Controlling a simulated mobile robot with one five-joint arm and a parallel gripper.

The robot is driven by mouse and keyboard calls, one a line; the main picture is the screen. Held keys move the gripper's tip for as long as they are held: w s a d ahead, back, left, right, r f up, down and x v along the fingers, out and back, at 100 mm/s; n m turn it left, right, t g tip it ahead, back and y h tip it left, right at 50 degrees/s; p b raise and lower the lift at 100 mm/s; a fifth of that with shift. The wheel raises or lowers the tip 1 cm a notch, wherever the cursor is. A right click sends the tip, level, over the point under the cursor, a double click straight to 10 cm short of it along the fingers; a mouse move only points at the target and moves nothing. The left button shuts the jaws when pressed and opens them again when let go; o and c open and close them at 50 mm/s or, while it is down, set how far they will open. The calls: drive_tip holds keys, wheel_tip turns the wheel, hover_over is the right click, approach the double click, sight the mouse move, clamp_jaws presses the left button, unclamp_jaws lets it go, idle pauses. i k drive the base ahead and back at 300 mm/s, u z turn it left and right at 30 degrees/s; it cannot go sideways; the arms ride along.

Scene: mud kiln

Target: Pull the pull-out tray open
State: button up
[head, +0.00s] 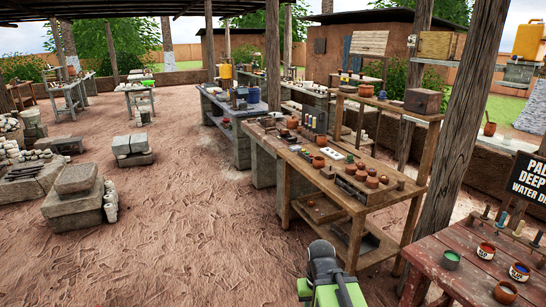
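A wooden workbench (362,204) stands right of centre, with pots and tools on its top. I cannot tell for sure which part is the pull-out tray. A shallow wooden tray-like piece (321,210) sits under the bench top at the near left end. A darker box-like piece (362,243) sits lower, to its right. How far either one sticks out is too small to tell. A black and green part of my own body shows at the bottom, in front of the bench. No gripper fingers can be made out.
A red-brown table (455,285) with paint pots stands at the near right, beside a thick wooden post (462,130). Stone blocks (75,195) lie at the left. A grey-topped bench (228,112) stands farther back. The sandy floor left of the workbench is open.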

sight(325, 204)
drive_tip(key=z, duration=0.4)
drive_tip(key=i, duration=2.45)
drive_tip(key=u, duration=0.9)
drive_tip(key=i, duration=1.6)
drive_tip(key=u, duration=0.8)
